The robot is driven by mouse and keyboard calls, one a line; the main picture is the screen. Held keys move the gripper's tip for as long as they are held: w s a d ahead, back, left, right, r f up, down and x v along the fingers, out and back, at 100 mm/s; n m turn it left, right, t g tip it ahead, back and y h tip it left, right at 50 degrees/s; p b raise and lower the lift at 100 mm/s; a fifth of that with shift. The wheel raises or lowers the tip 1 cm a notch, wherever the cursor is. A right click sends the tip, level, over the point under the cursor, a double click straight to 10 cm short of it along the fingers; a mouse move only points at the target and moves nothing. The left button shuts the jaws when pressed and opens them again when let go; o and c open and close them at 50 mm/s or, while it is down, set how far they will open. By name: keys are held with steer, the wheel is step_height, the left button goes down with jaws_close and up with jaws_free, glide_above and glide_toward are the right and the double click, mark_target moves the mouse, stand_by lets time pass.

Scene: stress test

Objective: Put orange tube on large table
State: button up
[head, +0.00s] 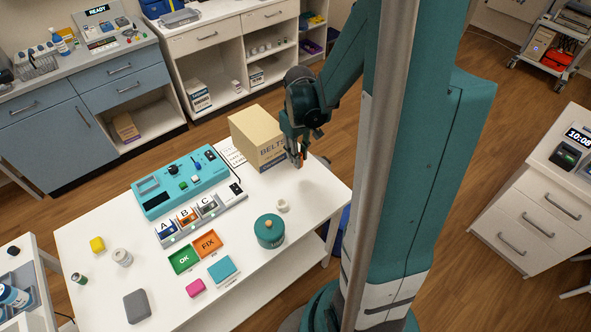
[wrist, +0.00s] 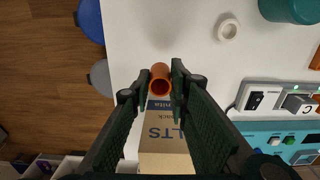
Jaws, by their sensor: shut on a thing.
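My gripper (head: 296,157) is shut on the orange tube (wrist: 160,76), which stands end-on between the fingertips in the wrist view. In the head view the tube (head: 300,158) is a small orange spot, mostly hidden by the fingers. The gripper is beside the right side of the cardboard box, over the far right part of the large white table (head: 318,197). The table top also shows in the wrist view (wrist: 185,35). I cannot tell whether the tube touches the table.
The cardboard BELTS box (head: 262,141) stands right by the gripper. A teal device (head: 165,200), an A-B-C switch panel (head: 203,215), a round teal container (head: 269,231) and a small white ring (head: 283,205) are on the table. The table's right corner area is clear.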

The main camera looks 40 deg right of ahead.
steer(key=shift+f, duration=1.4)
steer(key=shift+f, duration=0.1)
steer(key=shift+f+b, duration=0.6)
steer(key=shift+f, duration=1.4)
steer(key=shift+f, duration=0.15)
steer(key=o, duration=0.8)
steer(key=shift+c, duration=0.2)
steer(key=shift+r, duration=0.2)
steer(key=shift+r+p, duration=1.05)
steer(key=shift+r, duration=4.95)
